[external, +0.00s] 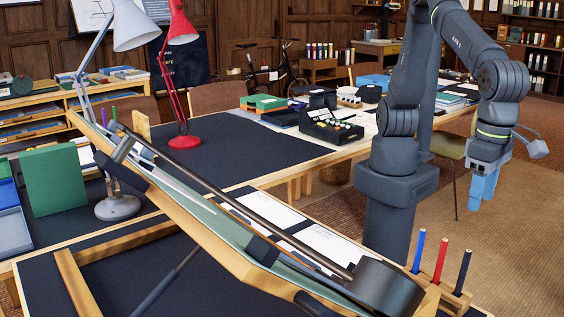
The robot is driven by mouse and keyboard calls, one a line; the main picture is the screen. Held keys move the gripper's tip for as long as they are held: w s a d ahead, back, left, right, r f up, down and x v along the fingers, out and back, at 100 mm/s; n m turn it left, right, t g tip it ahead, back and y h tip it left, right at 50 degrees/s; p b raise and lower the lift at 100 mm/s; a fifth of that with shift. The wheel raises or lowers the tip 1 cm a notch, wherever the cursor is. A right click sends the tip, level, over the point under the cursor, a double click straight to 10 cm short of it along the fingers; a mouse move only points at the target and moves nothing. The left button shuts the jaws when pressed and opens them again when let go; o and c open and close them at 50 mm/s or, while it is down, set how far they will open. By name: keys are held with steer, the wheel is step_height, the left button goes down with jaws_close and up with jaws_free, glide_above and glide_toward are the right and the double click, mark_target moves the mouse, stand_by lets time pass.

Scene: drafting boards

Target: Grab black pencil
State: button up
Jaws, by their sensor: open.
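The black pencil (463,270) stands upright in a wooden holder (440,286) at the lower right, by the low end of the tilted drafting board. A red pencil (440,259) and a blue pencil (418,251) stand upright to its left in the same holder. My gripper (484,188) points down with blue fingers, empty and apart from the pencils. In the picture it is above and slightly right of the black pencil. The fingers overlap in this view, and only a narrow gap shows between them. The pencils' lower ends are hidden in the holder.
The tilted drafting board (225,243) with a long dark bar fills the front middle. A red lamp (184,142) and a grey lamp (118,207) stand behind it. A chair (450,146) stands behind my gripper. The floor at right looks clear.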

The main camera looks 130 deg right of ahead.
steer(key=shift+c, duration=0.7)
steer(key=m, duration=0.2)
glide_above(464, 266)
step_height(464, 266, down, 12)
steer(key=shift+r, duration=0.2)
steer(key=shift+s+d+f, duration=0.1)
steer(key=shift+s+f, duration=0.1)
steer(key=shift+f, duration=1.2)
steer(key=shift+s+f, duration=0.15)
steer(key=shift+f, duration=1.2)
